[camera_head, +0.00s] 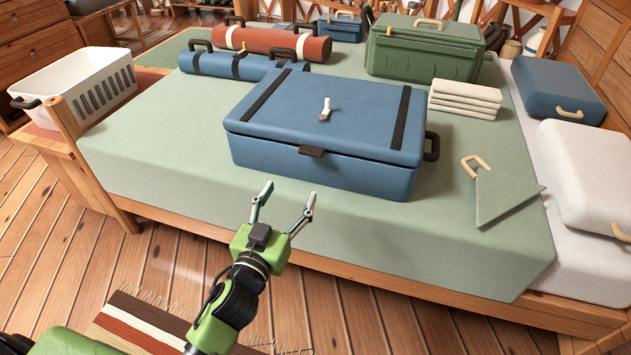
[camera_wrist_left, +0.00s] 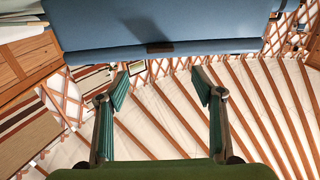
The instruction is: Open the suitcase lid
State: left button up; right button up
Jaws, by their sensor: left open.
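The blue suitcase (camera_head: 285,150) lies flat on the green bed cover. Its lid (camera_head: 350,130) is down, with a dark strap near each end and a small white piece (camera_head: 325,109) on top. A brown tab (camera_head: 312,151) sticks out at the middle of the lid's front edge; it also shows in the left wrist view (camera_wrist_left: 159,47). My left gripper (camera_head: 289,191) is open and empty, in front of the suitcase and apart from it, fingers pointing towards it. In the left wrist view the open fingers (camera_wrist_left: 160,82) are below the tab. My right gripper is not in view.
Behind the suitcase are a blue roll (camera_head: 228,65), a red roll (camera_head: 270,40) and a green case (camera_head: 425,50). Folded white cloths (camera_head: 465,97) and a green triangular item (camera_head: 505,196) lie right. A white basket (camera_head: 80,88) stands left. The cover's front strip is clear.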

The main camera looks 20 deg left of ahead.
aim_at(310, 155)
pick_arm(q)
jog(key=w, duration=1.2)
jog(key=shift+w+d+r+b, duration=0.1)
jog(key=shift+b, duration=0.2)
jog(key=shift+w, duration=0.85)
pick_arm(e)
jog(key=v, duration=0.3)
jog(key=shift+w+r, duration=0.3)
pick_arm(q)
jog(key=c, duration=1.6)
